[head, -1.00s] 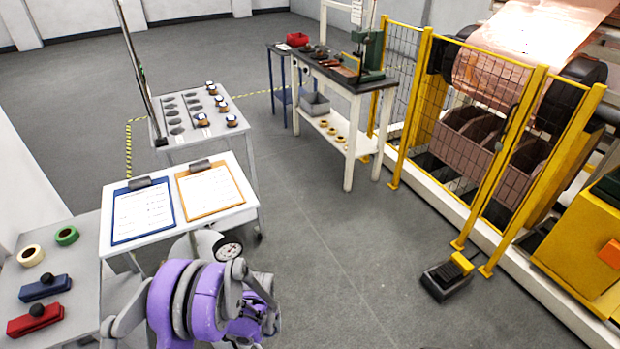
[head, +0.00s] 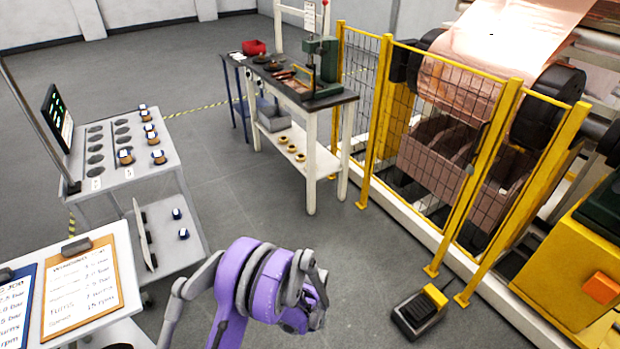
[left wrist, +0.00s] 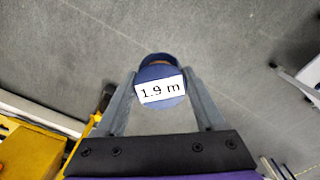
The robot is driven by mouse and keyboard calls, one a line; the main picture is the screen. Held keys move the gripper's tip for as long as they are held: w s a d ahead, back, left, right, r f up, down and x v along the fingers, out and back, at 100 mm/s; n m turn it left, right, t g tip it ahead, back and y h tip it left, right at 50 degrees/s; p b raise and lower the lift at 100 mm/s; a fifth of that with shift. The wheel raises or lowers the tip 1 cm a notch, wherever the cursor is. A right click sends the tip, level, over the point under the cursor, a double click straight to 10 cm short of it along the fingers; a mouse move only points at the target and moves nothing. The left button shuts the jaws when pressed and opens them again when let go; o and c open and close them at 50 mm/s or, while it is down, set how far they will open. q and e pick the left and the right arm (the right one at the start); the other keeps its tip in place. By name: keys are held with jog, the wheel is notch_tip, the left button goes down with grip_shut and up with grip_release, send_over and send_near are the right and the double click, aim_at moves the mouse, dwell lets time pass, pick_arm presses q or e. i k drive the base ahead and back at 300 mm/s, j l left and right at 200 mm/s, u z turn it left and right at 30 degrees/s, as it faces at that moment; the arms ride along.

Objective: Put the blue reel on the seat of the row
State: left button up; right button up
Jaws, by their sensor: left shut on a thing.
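My left gripper (left wrist: 160,82) is shut on a blue reel (left wrist: 160,72) with a white label reading "1.9 m". In the left wrist view the reel sits between the two grey fingers, with bare floor behind it. In the head view my purple arm is at the bottom middle; its fingers and the reel cannot be made out there. The grey rack top (head: 145,174) at the left has rows of dark oval seats. Several reels (head: 125,156) with dark blue and copper parts sit in it. Several seats, such as one seat (head: 95,148), are empty. My right gripper is not in view.
A dark screen (head: 57,118) stands at the rack's left edge. Small blue-and-white reels (head: 184,234) are on its lower shelf. Clipboards (head: 82,290) lie on a stand at lower left. A workbench (head: 313,112), yellow fence (head: 432,271) and foot pedal (head: 419,312) stand right. Floor between is clear.

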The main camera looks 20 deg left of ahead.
aim_at(96, 172)
jog(key=i+u, duration=0.7)
jog(key=i+l+u, duration=0.1)
jog(key=u, duration=0.25)
jog(key=i+u, duration=0.35)
jog(key=i+l+u, duration=0.1)
jog(key=i+u, duration=0.25)
jog(key=i+l+u, duration=0.15)
jog(key=u, duration=0.2)
jog(key=i, duration=0.1)
